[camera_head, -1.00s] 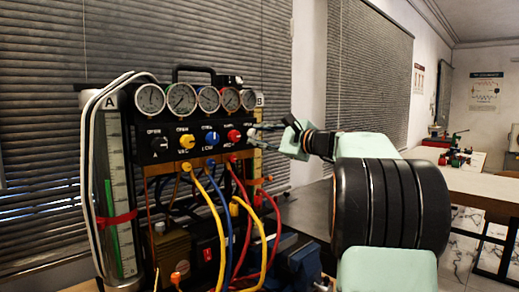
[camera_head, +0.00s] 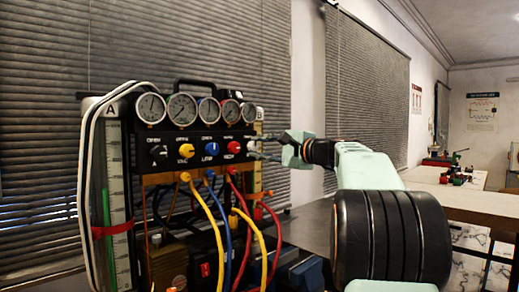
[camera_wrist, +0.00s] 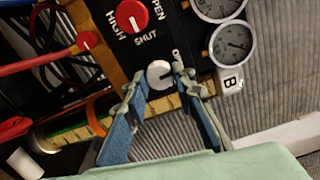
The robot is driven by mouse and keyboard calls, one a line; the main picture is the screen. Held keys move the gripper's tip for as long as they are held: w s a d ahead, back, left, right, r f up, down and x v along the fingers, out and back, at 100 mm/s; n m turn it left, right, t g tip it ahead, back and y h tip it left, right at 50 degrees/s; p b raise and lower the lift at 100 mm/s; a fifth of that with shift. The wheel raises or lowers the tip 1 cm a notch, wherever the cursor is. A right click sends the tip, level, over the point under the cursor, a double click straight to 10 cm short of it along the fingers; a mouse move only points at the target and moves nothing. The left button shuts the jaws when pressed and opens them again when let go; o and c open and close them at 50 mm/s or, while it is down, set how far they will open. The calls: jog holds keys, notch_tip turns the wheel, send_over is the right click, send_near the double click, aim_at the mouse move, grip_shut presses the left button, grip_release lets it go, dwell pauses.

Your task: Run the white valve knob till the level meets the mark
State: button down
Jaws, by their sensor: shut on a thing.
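The white valve knob (camera_wrist: 159,74) sits at the panel's end next to the red knob in the wrist view. In the head view the white knob (camera_head: 250,146) is at the panel's right end, partly covered by my fingers. My gripper (camera_wrist: 161,78) is shut on the white knob, one finger on each side; in the head view my gripper (camera_head: 262,146) reaches it from the right. Scale B (camera_wrist: 160,103) runs beside the panel with a green column (camera_wrist: 65,137) and an orange band (camera_wrist: 98,112). The exact level against that band is hard to tell.
The panel (camera_head: 200,145) also has a red knob (camera_head: 233,145), a blue knob (camera_head: 211,149), a yellow knob (camera_head: 186,151) and several dial gauges (camera_head: 183,108). Tube A (camera_head: 118,180) with a red band stands left. Coloured hoses (camera_head: 222,225) hang below.

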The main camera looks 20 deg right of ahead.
jog(key=c, duration=1.6)
grip_release()
jog(key=v, duration=1.2)
